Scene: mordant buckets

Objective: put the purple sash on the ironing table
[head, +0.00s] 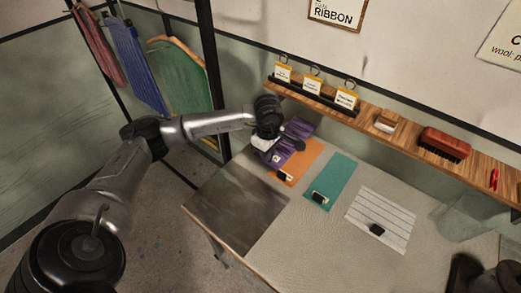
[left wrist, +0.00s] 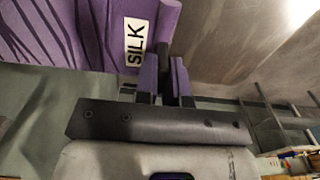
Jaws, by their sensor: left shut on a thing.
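The purple sash (head: 301,128) shows in the head view over the back left part of the table (head: 262,270), beside the orange strip. My left gripper (head: 279,148) is shut on it. In the left wrist view, the purple sash (left wrist: 75,35) with dark wavy lines and a white SILK label fills the upper left, and the left gripper's fingers (left wrist: 166,85) hold a purple edge. The gripper and wrist hide part of the sash, and I cannot tell whether it touches the table. My right gripper's fingers are not seen.
An orange strip (head: 300,165), a teal strip (head: 330,182) and a striped white cloth (head: 382,218) lie on the table. A wooden shelf (head: 400,135) behind holds tagged hooks and a red brush (head: 445,143). Coloured cloths hang at the left. The table's front middle is clear.

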